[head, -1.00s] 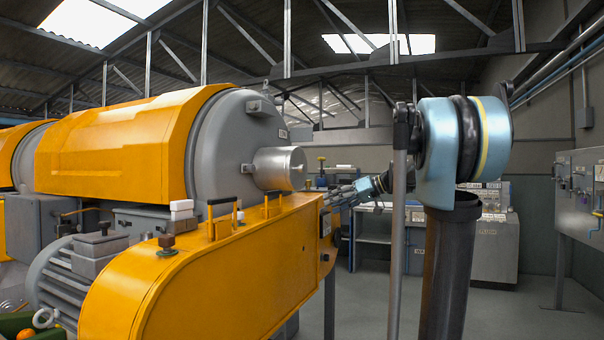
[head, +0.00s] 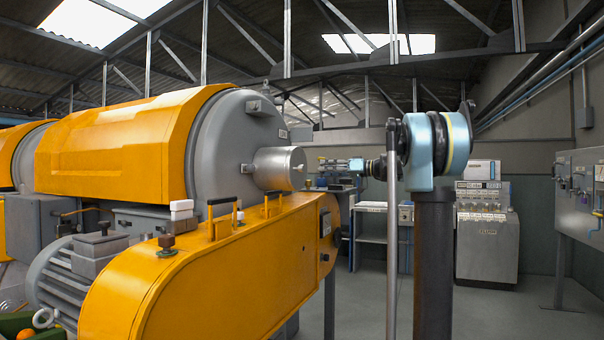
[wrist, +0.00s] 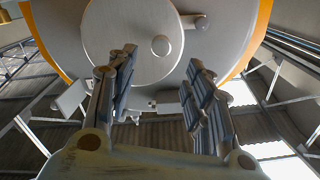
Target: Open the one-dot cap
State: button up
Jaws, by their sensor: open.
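A silver cylindrical cap (head: 280,168) juts from the grey round end of the yellow machine in the head view. In the wrist view its flat round face (wrist: 125,40) fills the upper middle, with a small round knob (wrist: 160,45) on it. I cannot make out a dot mark on it. My gripper (head: 322,165) is level with the cap, to its right and apart from it. In the wrist view my gripper (wrist: 160,72) is open and empty, its fingers on either side below the knob.
A small marked plate (head: 283,133) sits on the grey drum end (head: 228,145). The yellow belt housing (head: 235,265) with black handles (head: 222,218) lies below the cap. A grey control cabinet (head: 487,240) stands behind at right. Floor (head: 480,310) is clear there.

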aim_at(304, 168)
jog(key=x, duration=1.2)
jog(key=shift+c, duration=0.6)
grip_shut()
